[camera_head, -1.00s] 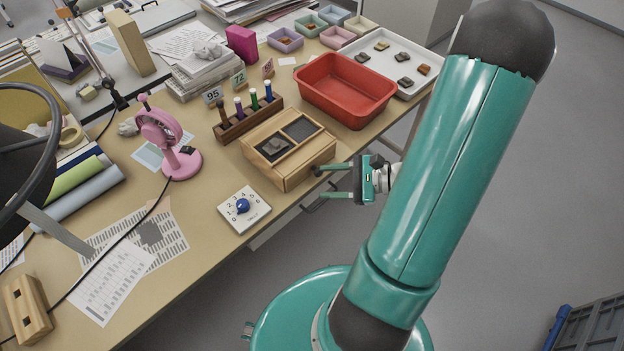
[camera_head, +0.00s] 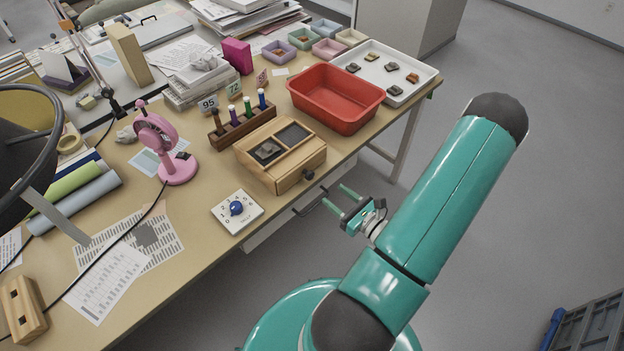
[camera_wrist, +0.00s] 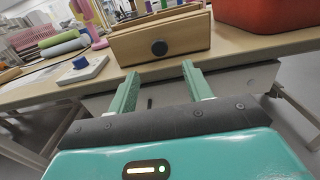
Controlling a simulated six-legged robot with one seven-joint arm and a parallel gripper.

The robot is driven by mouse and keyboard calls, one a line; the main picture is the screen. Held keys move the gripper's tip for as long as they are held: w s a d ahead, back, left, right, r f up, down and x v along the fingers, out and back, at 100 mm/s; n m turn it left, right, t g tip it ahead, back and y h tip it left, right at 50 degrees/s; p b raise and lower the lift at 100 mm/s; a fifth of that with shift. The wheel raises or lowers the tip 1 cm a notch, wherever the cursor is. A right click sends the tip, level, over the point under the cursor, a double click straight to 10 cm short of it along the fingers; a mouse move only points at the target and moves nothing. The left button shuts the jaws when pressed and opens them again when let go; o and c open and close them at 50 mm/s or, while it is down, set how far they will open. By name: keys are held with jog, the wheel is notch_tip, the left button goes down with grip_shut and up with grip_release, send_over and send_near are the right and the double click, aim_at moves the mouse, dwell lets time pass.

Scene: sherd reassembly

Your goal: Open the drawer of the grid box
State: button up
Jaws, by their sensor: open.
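The grid box (camera_head: 268,174) is a light wooden box with two dark compartments on top, near the table's front edge. A dark fragment (camera_head: 267,150) lies in its left compartment. Its drawer front carries a round dark knob (camera_head: 308,175), and the drawer looks shut. The wrist view shows the wooden drawer front (camera_wrist: 190,38) and the knob (camera_wrist: 159,48) straight ahead, just beyond and between the fingertips. My gripper (camera_head: 335,196) is open and empty, off the table edge, apart from the knob. Its two green fingers (camera_wrist: 160,72) point at the drawer front.
A red tub (camera_head: 340,118) stands right of the box, and a white dial plate (camera_head: 250,213) lies to its left. A rack of coloured pens (camera_head: 228,136) stands behind it. A dark handle (camera_head: 308,200) sits under the table edge.

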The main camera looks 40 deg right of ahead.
aim_at(312, 177)
jog(key=w, duration=0.9)
jog(key=shift+w+a, duration=0.15)
jog(key=shift+w, duration=0.25)
grip_shut()
